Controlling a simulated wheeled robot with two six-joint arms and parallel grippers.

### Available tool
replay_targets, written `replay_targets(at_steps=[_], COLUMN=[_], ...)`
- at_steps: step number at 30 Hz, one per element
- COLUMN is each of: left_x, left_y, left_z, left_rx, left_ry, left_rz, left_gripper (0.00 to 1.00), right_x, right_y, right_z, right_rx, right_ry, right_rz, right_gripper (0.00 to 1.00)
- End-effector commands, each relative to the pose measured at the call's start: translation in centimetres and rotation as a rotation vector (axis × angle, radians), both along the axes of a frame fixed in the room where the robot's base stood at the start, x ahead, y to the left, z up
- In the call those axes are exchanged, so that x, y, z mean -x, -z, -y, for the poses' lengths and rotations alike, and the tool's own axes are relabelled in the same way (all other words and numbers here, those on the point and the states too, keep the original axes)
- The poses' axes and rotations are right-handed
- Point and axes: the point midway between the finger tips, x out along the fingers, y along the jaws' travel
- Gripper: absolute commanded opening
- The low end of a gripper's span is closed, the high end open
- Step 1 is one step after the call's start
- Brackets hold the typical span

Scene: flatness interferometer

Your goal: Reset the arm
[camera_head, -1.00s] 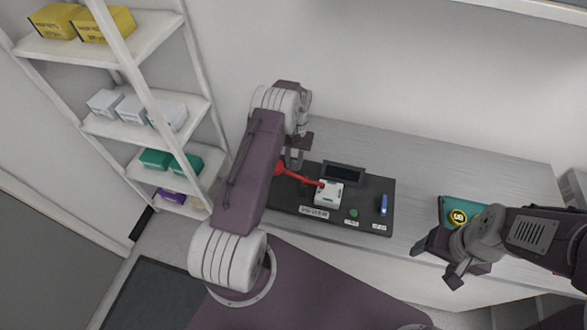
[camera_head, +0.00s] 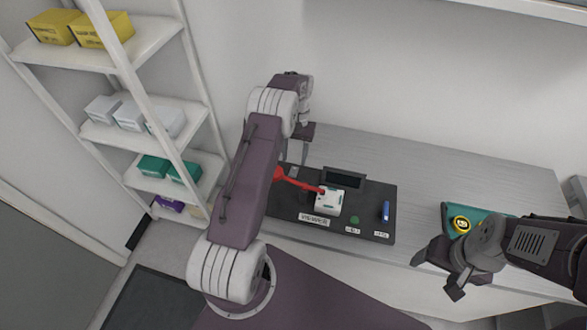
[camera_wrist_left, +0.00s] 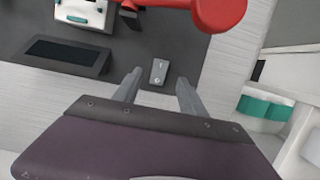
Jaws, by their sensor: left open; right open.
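A red arm with a round knob (camera_head: 278,174) reaches from the white block (camera_head: 327,201) on the dark console (camera_head: 285,213) to the console's left side. The knob also shows at the top of the left wrist view (camera_wrist_left: 221,12). My left gripper (camera_head: 296,153) is open over the console's back left corner, partly hidden by my own arm. In the left wrist view its fingers (camera_wrist_left: 158,92) stand apart, with a small grey switch (camera_wrist_left: 159,72) showing between and beyond them. The red knob is outside the fingers. My right gripper (camera_head: 436,270) is open and empty at the bench's front edge.
The console has a dark display (camera_head: 344,179), a green button (camera_head: 354,220) and a blue lever (camera_head: 386,210). A teal case (camera_head: 450,212) with a yellow round item (camera_head: 461,224) lies near my right arm. A shelf (camera_head: 150,134) with boxes stands left. The bench behind the console is clear.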

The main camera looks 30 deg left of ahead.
Motion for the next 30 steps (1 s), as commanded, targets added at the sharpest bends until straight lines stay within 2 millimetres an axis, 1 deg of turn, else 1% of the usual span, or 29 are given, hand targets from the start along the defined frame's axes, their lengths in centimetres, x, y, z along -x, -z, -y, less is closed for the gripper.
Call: replay_targets(at_steps=[1,3,7,10,21,23,26,27,29,30], left_x=[-0.3,-0.6,-0.8,-0.9,-0.8,-1.0,-2.4,-2.8,-2.1,-1.2], left_y=[-0.6,-1.8,-3.1,-3.4,-3.4,-3.2,-5.6,-7.2,-9.3,-10.4], left_z=[-0.1,-0.1,-0.2,-0.2,-0.2,0.2,1.0,1.7,3.1,4.1], left_rx=[-0.001,-0.001,0.0,0.0,0.0,0.0,-0.015,-0.02,-0.022,-0.021], left_ry=[0.0,0.0,0.0,0.0,0.0,0.009,0.034,0.049,0.076,0.094], left_rz=[0.004,0.004,0.001,-0.001,-0.001,0.002,0.064,0.096,0.113,0.116], left_gripper=[0.49,0.49,0.49,0.49,0.49,0.49,0.49,0.49,0.49,0.49], right_x=[0.0,0.0,0.0,0.0,0.0,0.0,0.0,0.0,0.0,0.0], right_y=[0.7,0.8,1.0,0.9,0.9,1.2,1.7,2.1,2.6,3.0], right_z=[0.0,0.0,0.0,0.0,0.0,0.0,0.0,0.0,0.0,0.0], right_rx=[0.0,0.0,0.0,0.0,0.0,0.0,0.0,0.0,0.0,0.0], right_ry=[0.0,0.0,0.0,0.0,0.0,0.0,0.0,0.0,0.0,0.0], right_rz=[0.0,0.0,0.0,0.0,0.0,0.0,0.0,0.0,0.0,0.0], right_gripper=[0.72,0.72,0.72,0.72,0.72,0.72,0.72,0.72,0.72,0.72])
